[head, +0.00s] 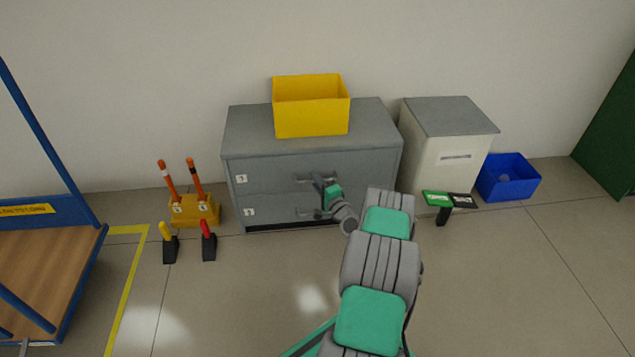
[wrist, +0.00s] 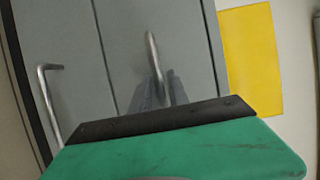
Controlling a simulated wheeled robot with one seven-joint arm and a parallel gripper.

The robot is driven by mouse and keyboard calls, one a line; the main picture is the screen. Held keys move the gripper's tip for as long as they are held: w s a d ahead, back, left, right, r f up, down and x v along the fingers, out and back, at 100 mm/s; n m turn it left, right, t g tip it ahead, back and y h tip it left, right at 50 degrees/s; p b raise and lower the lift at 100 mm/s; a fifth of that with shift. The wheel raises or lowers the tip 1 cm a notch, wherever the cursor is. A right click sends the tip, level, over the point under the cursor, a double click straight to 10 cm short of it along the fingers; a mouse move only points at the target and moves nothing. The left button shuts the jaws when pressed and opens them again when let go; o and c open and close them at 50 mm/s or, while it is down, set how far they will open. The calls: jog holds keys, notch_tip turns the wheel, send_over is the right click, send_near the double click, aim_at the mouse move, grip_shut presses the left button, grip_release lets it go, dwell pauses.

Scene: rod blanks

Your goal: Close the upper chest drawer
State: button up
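The grey chest (head: 235,205) stands against the wall with two drawers. The upper drawer (head: 272,177) is marked 3 and its front looks about flush with the chest; I see no clear gap. Its bar handle (wrist: 152,52) also shows in the head view (head: 303,179). The lower drawer (head: 275,208) also looks shut. My gripper (head: 319,182) is at the upper drawer's front, by the handle. In the wrist view its fingertips (wrist: 160,92) lie close around one end of that handle. Whether they grip it or only stand beside it is unclear. The green gripper body hides part of the drawer fronts.
A yellow bin (head: 311,118) sits on top of the chest. A white cabinet (head: 430,160) stands close on the right, with a blue bin (head: 508,182) beyond it. A yellow rod stand (head: 195,210) is at left. The floor in front is mostly clear.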

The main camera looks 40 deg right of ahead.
jog(key=shift+o, duration=1)
jog(key=s+a+p, duration=0.1)
jog(key=s+p, duration=0.2)
jog(key=s, duration=0.4)
jog(key=shift+s, duration=0.4)
